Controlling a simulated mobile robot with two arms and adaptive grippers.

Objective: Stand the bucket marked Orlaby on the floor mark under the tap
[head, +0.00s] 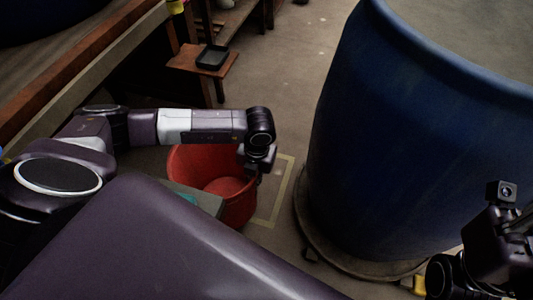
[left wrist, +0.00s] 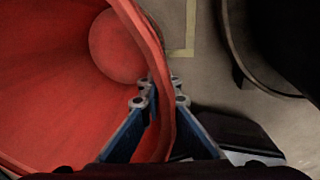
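A red bucket (head: 190,160) stands open-topped on the floor in the head view, partly hidden by my left arm. No marking on it is readable. A pale yellow outline (head: 287,178) is on the floor at its right; it also shows in the left wrist view (left wrist: 190,30). My left gripper (head: 256,170) is at the bucket's right rim. In the left wrist view, its blue-sided fingers (left wrist: 161,93) straddle the wall of the bucket (left wrist: 50,95), one inside and one outside, close against it. My right arm's dark end (head: 490,250) shows at lower right; its fingers are unclear. No tap is visible.
A large blue vat (head: 400,140) on a round base stands right of the floor outline. A wooden stool (head: 190,58) with a black tray (head: 212,57) stands behind the bucket. A small yellow object (head: 419,285) is by the vat's base. Clear floor lies behind the outline.

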